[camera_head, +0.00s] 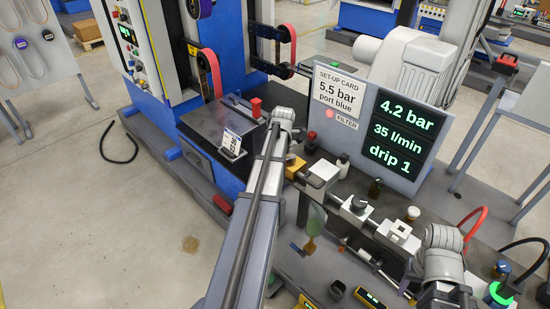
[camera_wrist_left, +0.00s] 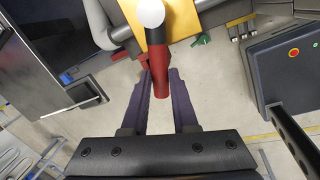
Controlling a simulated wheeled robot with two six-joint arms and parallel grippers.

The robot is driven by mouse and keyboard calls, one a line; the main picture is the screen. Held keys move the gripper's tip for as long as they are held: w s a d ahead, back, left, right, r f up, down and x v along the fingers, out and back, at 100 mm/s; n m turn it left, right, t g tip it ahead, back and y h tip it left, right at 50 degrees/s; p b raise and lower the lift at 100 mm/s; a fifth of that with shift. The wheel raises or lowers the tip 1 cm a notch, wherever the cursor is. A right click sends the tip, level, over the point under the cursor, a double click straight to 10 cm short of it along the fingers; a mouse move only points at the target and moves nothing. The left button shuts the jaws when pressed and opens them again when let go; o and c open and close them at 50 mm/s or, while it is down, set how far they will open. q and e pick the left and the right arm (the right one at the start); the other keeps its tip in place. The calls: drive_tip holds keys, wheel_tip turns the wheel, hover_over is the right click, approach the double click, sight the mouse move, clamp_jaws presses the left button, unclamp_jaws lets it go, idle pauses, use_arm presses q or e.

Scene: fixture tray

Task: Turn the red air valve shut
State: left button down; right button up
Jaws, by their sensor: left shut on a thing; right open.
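In the left wrist view, the red valve handle (camera_wrist_left: 161,75) stands between the two dark fingers of my left gripper (camera_wrist_left: 160,85), which is shut on it. The handle extends from a yellow valve body (camera_wrist_left: 158,30) with a white round end in front. In the head view, the yellow body (camera_head: 294,166) shows just right of my left arm, which hides the handle and the left fingers. My right gripper (camera_head: 440,295) is at the bottom right of the head view, apart from the valve and open; its fingertips are hard to make out.
A set-up card panel (camera_head: 370,120) reads 5.5 bar, port blue, beside a display of 4.2 bar, 35 l/min, drip 1. A row of pneumatic fittings (camera_head: 355,210) runs right of the valve. A red hose (camera_head: 474,222) and a green-lit ring (camera_head: 498,293) lie near my right arm.

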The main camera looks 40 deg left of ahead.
use_arm(q)
drive_tip(key=shift+s+d+n+g, duration=0.15)
drive_tip(key=shift+d+n, duration=0.5)
drive_tip(key=shift+n, duration=0.35)
drive_tip(key=shift+s+d+n+g, duration=0.15)
drive_tip(key=shift+d+n, duration=0.45)
drive_tip(key=shift+n, duration=0.4)
use_arm(e)
drive_tip(key=shift+d, duration=0.35)
drive_tip(key=shift+s, duration=0.1)
use_arm(q)
drive_tip(key=c, duration=0.7)
unclamp_jaws()
drive_tip(key=shift+w, duration=0.1)
drive_tip(key=r+p, duration=0.2)
drive_tip(key=d+r+p, duration=0.1)
drive_tip(key=r+p, duration=0.4)
drive_tip(key=shift+d+r+p, duration=0.3)
use_arm(e)
wheel_tip(320, 180, up, 8)
drive_tip(key=shift+f, duration=0.15)
